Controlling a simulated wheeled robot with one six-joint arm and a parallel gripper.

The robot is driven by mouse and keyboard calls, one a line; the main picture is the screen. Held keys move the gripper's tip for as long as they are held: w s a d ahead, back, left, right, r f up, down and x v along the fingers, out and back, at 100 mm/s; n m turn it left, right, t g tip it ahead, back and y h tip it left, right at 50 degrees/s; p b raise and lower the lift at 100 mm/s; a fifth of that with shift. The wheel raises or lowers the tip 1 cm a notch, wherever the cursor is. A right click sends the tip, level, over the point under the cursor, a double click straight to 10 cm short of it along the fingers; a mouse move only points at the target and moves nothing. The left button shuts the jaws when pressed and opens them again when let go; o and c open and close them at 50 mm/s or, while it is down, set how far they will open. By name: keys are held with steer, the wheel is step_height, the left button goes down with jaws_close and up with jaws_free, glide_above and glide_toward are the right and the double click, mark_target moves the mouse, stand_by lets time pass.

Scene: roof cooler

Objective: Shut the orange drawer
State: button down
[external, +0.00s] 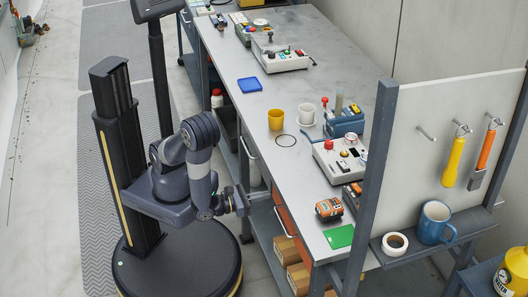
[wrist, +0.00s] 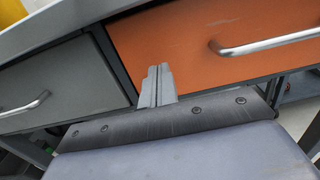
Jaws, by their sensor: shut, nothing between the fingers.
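The orange drawer (wrist: 185,42) fills the upper right of the wrist view, with a silver bar handle (wrist: 265,46) across its front. In the external view its front shows as a narrow orange strip (external: 281,208) under the workbench top. I cannot tell exactly how far it stands out. My gripper (wrist: 158,72) is shut and empty, its fingertips overlapping the lower left part of the orange front in the wrist view. In the external view my gripper (external: 244,201) is left of the drawer; whether it touches the front is unclear.
A grey drawer (wrist: 60,78) with its own handle is left of the orange one. The workbench top (external: 262,118) carries cups, devices and a green card. Cardboard boxes (external: 288,248) sit on the shelf below. Floor on the left is open.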

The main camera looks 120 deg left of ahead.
steer(key=v, duration=1.1)
steer(key=shift+s+d, duration=0.25)
steer(key=shift+s, duration=0.05)
steer(key=x, duration=1.3)
stand_by(0.4)
steer(key=shift+f, duration=0.1)
steer(key=shift+d, duration=0.1)
steer(key=v, duration=1.1)
stand_by(0.4)
stand_by(0.4)
